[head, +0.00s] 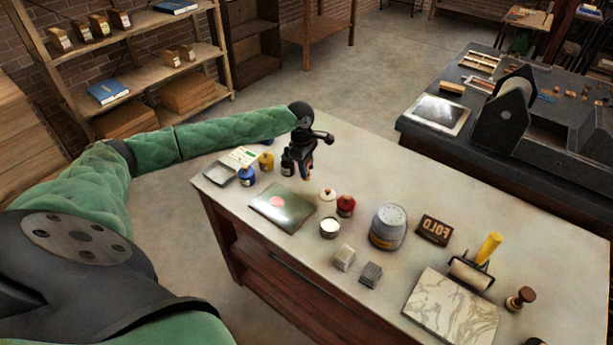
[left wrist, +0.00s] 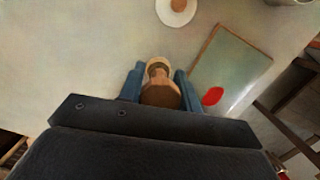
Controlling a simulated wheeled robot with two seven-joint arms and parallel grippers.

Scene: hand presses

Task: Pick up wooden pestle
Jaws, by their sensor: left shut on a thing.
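My left gripper (head: 300,163) is at the far left part of the pale worktop, its arm reaching in from the left. In the left wrist view its two blue fingers (left wrist: 159,82) are shut on the wooden pestle (left wrist: 160,92), a brown rounded wooden piece with a paler tip. The pestle points away from the wrist, over the worktop. In the head view the gripper mostly hides the pestle, and I cannot tell whether it touches the worktop. My right gripper is not in view.
A slab with a red ink patch (head: 280,212) lies close by. A blue bottle (head: 246,176), yellow bottle (head: 266,162), white lid (head: 327,194), red pot (head: 346,206) and dark-rimmed cup (head: 329,229) stand around. A roller (head: 471,273) and marbled sheet (head: 440,310) are farther right. The worktop's back strip is clear.

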